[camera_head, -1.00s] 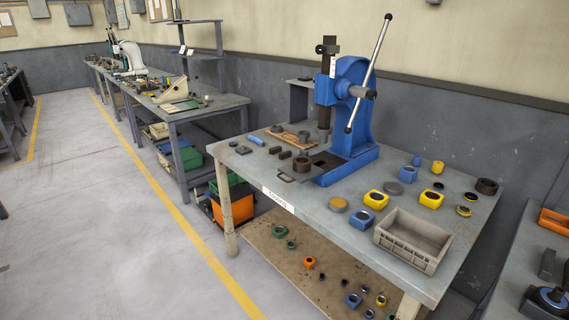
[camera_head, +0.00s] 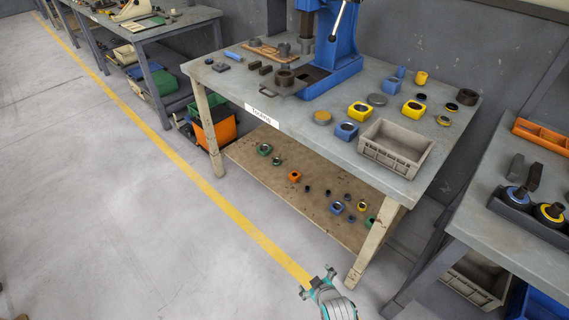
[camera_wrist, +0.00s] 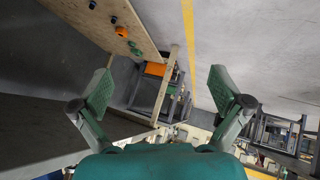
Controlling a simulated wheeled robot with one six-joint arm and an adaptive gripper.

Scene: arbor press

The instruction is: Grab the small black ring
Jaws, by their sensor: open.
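Several small black rings lie on the lower shelf of the press bench in the head view, one black ring (camera_head: 307,188) just right of an orange part, another black ring (camera_head: 327,192) beside it, and a third (camera_head: 347,197) farther right. Another small black ring (camera_head: 451,107) lies on the bench top. I cannot tell which one is meant. My gripper (camera_head: 318,279) is at the bottom of the head view, over the floor in front of the bench, apart from all rings. In the wrist view my gripper (camera_wrist: 160,85) is open and empty, with a small dark part (camera_wrist: 113,20) on the shelf beyond.
The lower shelf (camera_head: 262,178) also holds green, orange, blue and yellow parts. A front bench leg (camera_head: 375,245) stands near my gripper. Above are a grey bin (camera_head: 395,148) and the blue press (camera_head: 335,50). Another bench (camera_head: 480,220) stands right. The floor at left is clear.

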